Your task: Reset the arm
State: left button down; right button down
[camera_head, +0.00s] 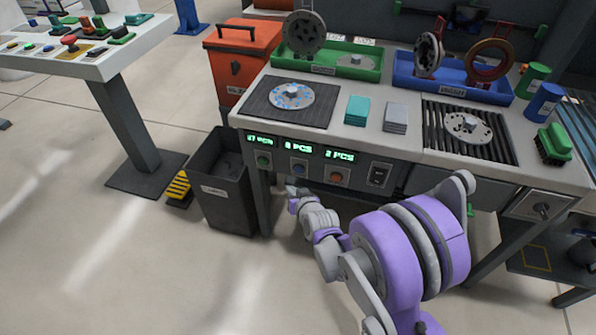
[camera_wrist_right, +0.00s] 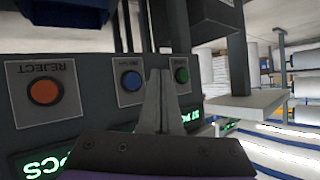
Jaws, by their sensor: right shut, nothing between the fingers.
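My right arm reaches in from the lower right in the head view. Its gripper (camera_head: 295,197) is low in front of the workbench's button panel, below the blue button (camera_head: 299,168). In the right wrist view the gripper's fingers (camera_wrist_right: 159,75) are together, with nothing between them. That view is upside down, and the fingers stand before the panel between the blue button (camera_wrist_right: 132,81) and the green button (camera_wrist_right: 182,75). I cannot tell whether they touch the panel. My left gripper is in neither view.
The workbench (camera_head: 405,145) holds a green tray (camera_head: 360,72), a blue tray (camera_head: 405,82) and discs. An orange button (camera_head: 336,177) is on its front panel. A dark bin (camera_head: 225,190) stands left of the gripper. The floor on the left is mostly clear.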

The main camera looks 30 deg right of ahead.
dwell(0.6)
